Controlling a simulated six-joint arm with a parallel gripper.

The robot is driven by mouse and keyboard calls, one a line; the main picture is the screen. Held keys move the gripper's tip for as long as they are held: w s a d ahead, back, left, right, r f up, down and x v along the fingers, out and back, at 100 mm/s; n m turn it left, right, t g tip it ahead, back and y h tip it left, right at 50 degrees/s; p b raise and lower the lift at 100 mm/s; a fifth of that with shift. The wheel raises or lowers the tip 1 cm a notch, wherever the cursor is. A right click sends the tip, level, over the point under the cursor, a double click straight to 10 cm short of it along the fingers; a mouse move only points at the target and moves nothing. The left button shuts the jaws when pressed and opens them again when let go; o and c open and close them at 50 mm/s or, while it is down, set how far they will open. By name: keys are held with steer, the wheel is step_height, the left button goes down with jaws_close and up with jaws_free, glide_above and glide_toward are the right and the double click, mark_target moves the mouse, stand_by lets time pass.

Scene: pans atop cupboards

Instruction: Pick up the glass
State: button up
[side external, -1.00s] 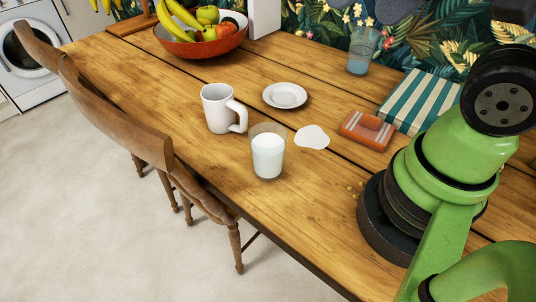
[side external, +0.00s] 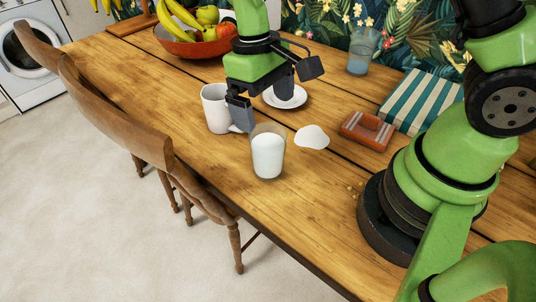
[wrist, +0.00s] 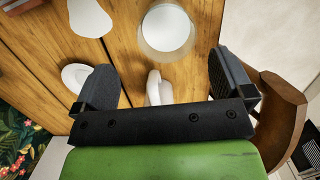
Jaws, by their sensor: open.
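A clear glass of white milk (side external: 267,156) stands upright on the wooden table (side external: 330,215). In the wrist view the glass (wrist: 166,30) is seen from above, at the top between the lines of my fingers. My gripper (side external: 262,110) is open and empty, pointing down above the table, just behind the glass and apart from it. One finger hides part of the white mug (side external: 215,108) and its handle. In the wrist view my gripper (wrist: 166,82) straddles part of the mug (wrist: 154,88), which its palm partly hides.
A white saucer (side external: 290,98) lies behind my gripper, partly hidden. A white puddle (side external: 312,137) lies right of the glass. The front table edge is clear.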

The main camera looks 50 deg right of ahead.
mark_target(269, 144)
steer(key=f, duration=0.2)
steer(key=s+f, duration=0.1)
steer(key=f, duration=0.5)
steer(key=shift+s+a, duration=0.3)
steer(key=shift+a, duration=0.1)
steer(key=shift+c, duration=0.2)
